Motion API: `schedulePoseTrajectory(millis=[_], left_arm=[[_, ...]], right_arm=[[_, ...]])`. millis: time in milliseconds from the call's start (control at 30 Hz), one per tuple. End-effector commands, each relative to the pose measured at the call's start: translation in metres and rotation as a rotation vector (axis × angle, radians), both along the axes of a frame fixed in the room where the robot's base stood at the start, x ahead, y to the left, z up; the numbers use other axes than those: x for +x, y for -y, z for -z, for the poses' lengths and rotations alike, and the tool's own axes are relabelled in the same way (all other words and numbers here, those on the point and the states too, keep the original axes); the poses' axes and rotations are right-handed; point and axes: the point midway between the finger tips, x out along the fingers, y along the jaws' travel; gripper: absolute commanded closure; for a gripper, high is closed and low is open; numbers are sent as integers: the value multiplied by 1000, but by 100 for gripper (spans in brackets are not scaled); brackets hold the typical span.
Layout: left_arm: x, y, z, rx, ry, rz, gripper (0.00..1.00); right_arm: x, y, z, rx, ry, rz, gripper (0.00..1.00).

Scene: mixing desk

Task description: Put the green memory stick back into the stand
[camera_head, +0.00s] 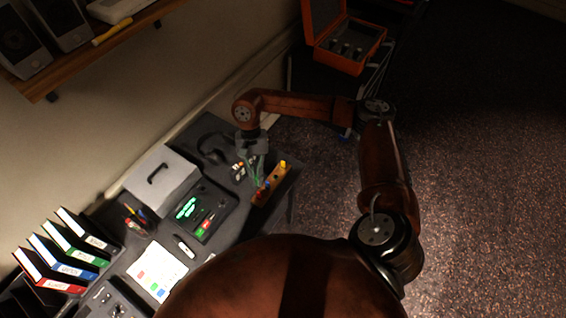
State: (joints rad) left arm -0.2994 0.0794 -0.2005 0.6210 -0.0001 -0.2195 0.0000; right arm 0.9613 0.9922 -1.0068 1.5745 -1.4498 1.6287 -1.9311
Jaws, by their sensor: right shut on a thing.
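The stand (264,196) is a narrow orange-yellow block near the right edge of the desk. A yellow stick (283,164) stands up at its far end, and small red and blue pieces show towards its near end. My right gripper (257,172) is at the stand's left side, pointing down, shut on a thin green piece, which looks like the green memory stick (257,183). The fingers hide much of it. I cannot tell whether its lower end is in the stand, touching it or just above it. My left gripper is not in view.
On the desk are a grey box (161,178), a dark tray (200,210) with green and red items, headphones (212,148), a pen holder (136,219), a white sheet (157,270) and several binders (70,245). An open orange case (345,45) stands beyond the desk.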

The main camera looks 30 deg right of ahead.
Motion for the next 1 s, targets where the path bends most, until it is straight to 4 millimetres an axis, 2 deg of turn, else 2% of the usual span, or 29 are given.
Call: schedulePoseTrajectory(millis=[33,267,400,600,800,1000], left_arm=[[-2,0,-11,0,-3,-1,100],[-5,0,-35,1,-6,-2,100],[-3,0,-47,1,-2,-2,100],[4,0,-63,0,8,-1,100],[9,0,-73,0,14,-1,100],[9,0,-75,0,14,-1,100]], right_arm=[[4,1,8,4,-9,152,100],[38,16,49,2,-5,890,100],[53,34,68,1,-2,1284,100],[66,69,89,0,1,1777,100],[70,102,103,-1,2,2112,100],[70,117,109,0,1,2251,100]])
